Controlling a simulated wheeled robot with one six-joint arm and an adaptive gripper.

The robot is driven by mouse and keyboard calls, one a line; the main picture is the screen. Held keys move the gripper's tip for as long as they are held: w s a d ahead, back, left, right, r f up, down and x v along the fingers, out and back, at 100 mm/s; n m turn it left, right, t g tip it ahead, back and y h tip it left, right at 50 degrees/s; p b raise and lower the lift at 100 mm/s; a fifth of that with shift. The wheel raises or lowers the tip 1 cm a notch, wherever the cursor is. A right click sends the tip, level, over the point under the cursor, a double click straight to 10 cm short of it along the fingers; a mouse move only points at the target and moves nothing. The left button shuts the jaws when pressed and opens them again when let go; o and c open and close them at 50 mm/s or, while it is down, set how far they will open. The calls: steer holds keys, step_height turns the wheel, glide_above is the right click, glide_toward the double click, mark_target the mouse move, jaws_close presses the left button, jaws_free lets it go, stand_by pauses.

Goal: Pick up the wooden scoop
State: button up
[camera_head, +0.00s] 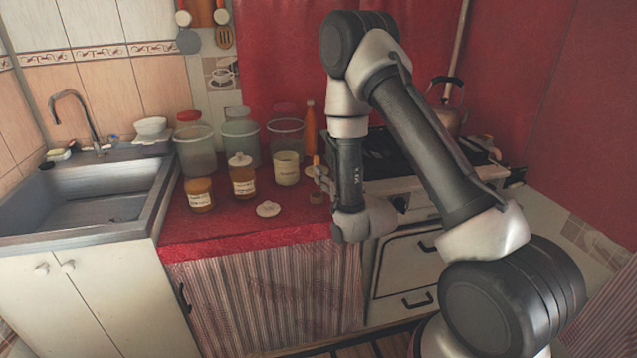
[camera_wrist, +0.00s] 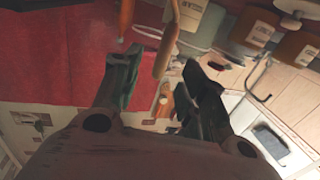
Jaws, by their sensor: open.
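The wooden scoop, a pale brown stick-like shape (camera_wrist: 167,42), shows in the wrist view between my gripper's fingers, running up to the top edge. In the head view a small part of it (camera_head: 316,160) seems to show just left of my gripper (camera_head: 322,182), over the red counter. My gripper (camera_wrist: 162,70) is open in the wrist view, one dark finger on each side of the wood. I cannot tell whether either finger touches it. The scoop's far end is out of the wrist view.
Labelled jars (camera_head: 242,178) and an open pale jar (camera_head: 286,169) stand left of my gripper on the red counter (camera_head: 225,226). A pale lid (camera_head: 268,208) lies in front. An orange bottle (camera_head: 310,128) stands behind. The stove is at right, the sink (camera_head: 95,207) at left.

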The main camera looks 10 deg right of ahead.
mark_target(316, 164)
steer(key=x, duration=0.7)
steer(key=shift+w+a, duration=0.15)
steer(key=shift+r, duration=0.1)
jaws_close()
